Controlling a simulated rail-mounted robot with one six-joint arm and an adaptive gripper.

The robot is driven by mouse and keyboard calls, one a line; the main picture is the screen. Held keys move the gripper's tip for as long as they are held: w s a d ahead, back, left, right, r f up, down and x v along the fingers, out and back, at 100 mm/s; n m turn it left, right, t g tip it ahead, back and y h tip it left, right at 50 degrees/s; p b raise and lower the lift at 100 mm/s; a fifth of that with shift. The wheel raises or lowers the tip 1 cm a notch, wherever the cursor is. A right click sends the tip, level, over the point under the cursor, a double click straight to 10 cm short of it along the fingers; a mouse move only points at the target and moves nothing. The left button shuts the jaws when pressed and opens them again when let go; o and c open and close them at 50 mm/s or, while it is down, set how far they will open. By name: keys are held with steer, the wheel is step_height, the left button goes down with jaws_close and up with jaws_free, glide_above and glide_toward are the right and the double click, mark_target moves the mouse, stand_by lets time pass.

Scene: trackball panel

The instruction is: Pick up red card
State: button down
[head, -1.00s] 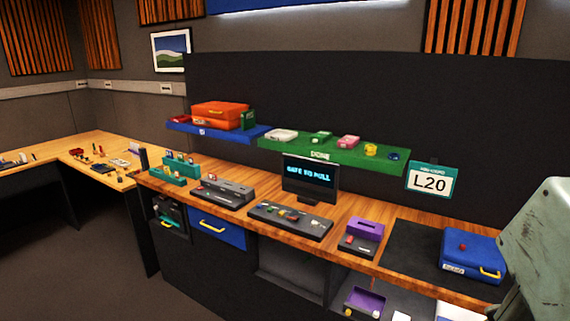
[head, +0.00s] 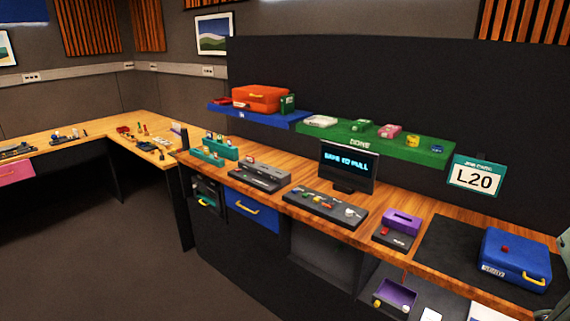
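I cannot make out a red card for certain at this size. Small red items show in several places: a red piece (head: 221,101) on the blue shelf beside the orange case, a red item (head: 123,129) on the left table, and a red knob (head: 505,249) on top of the blue case. A teal rack (head: 207,153) at the bench's left end holds small pieces whose kind I cannot tell. My gripper is out of view; only a pale green part of my arm shows at the right edge.
The wooden bench (head: 285,166) carries a monitor (head: 347,167) reading "SAFE TO PULL", a dark control panel (head: 325,208), a purple-topped box (head: 401,222) and the blue case (head: 515,258). A green shelf (head: 420,153) hangs above. Open floor (head: 110,260) lies at left.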

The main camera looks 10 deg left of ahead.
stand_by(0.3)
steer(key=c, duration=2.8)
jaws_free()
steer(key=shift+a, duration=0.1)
